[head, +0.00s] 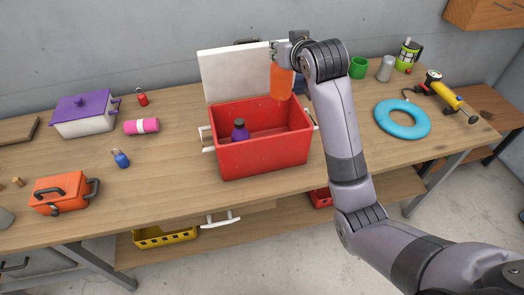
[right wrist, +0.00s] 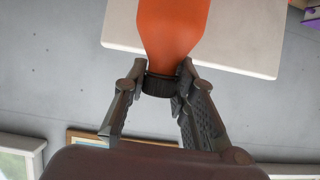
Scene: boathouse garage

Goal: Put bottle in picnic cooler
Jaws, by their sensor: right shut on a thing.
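The picnic cooler (head: 265,157) is a red box with white handles on the workbench, its white lid (head: 238,75) standing open at the back. A purple bottle (head: 240,130) with a dark cap is inside it. My right gripper (head: 284,52) is shut on an orange bottle (head: 281,82) and holds it over the cooler's back right part. In the right wrist view, the fingers (right wrist: 160,82) grip the black cap of the orange bottle (right wrist: 170,25), with the white lid (right wrist: 235,55) behind it. My left gripper is not in view.
A purple-lidded white pot (head: 83,113), pink roll (head: 141,126), blue padlock-like item (head: 121,158) and orange toolbox (head: 62,192) are left of the cooler. A blue ring (head: 402,118) and yellow pump (head: 446,93) are at right. Bare bench surrounds the cooler's left side.

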